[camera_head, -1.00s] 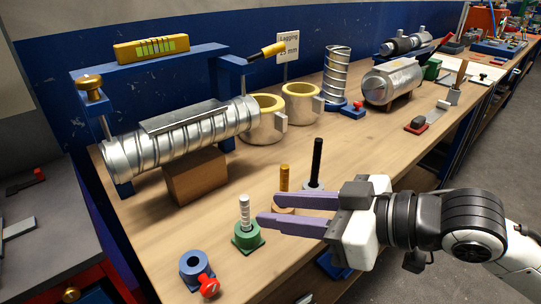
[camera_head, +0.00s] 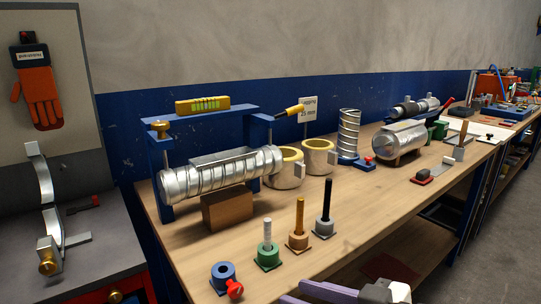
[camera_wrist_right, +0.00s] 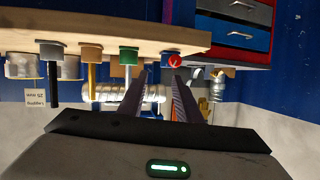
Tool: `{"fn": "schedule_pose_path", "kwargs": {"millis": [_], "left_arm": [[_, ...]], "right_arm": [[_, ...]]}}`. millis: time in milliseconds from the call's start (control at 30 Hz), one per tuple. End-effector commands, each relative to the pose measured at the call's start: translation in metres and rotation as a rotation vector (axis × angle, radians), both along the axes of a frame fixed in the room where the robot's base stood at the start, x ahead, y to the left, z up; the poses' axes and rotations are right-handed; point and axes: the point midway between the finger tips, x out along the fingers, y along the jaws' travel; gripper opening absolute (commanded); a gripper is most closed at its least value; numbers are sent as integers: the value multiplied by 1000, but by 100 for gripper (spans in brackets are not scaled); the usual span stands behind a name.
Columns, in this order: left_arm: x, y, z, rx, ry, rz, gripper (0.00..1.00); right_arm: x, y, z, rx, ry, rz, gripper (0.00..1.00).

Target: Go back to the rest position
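My right gripper (camera_head: 296,293) is low at the bottom edge of the head view, over the front of the workbench, and is partly cut off. Its two purple fingers stand apart. In the right wrist view the fingers (camera_wrist_right: 160,80) also show a gap with nothing held between them. That view is upside down and looks past the bench edge. My left gripper is in neither view.
The workbench (camera_head: 195,246) holds a green-based peg (camera_head: 268,256), an orange-brown peg (camera_head: 299,237), a black peg (camera_head: 324,222) and a blue socket with red knob (camera_head: 224,275) near the gripper. A spiral duct (camera_head: 222,174) lies behind them under a blue frame.

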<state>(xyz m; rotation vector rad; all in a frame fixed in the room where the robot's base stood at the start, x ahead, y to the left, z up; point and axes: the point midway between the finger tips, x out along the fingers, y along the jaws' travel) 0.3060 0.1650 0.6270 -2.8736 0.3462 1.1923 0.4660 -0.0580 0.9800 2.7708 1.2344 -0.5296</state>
Motion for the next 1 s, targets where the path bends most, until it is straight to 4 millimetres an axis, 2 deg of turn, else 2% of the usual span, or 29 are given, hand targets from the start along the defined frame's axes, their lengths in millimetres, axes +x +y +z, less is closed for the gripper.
{"fn": "schedule_pose_path", "kwargs": {"millis": [167,267,333,433,500,633,700,800,900,1000], "left_arm": [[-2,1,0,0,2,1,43],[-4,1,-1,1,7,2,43],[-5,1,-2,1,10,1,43],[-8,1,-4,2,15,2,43],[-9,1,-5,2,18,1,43],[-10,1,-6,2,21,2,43],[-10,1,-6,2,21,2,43],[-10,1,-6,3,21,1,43],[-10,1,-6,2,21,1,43],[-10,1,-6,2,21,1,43]], "right_arm": [[8,-10,-49,38,45,-101,31],[7,-21,-93,47,87,-187,31],[-1,-33,-135,39,125,-263,31],[-27,-54,-203,-2,195,-375,31],[-53,-68,-246,-45,244,-439,31],[-106,-89,-307,-131,321,-519,31],[-130,-97,-328,-170,350,-544,31],[-155,-103,-347,-209,380,-563,31],[-167,-107,-356,-229,393,-571,31],[-169,-108,-358,-235,395,-572,31]]}}
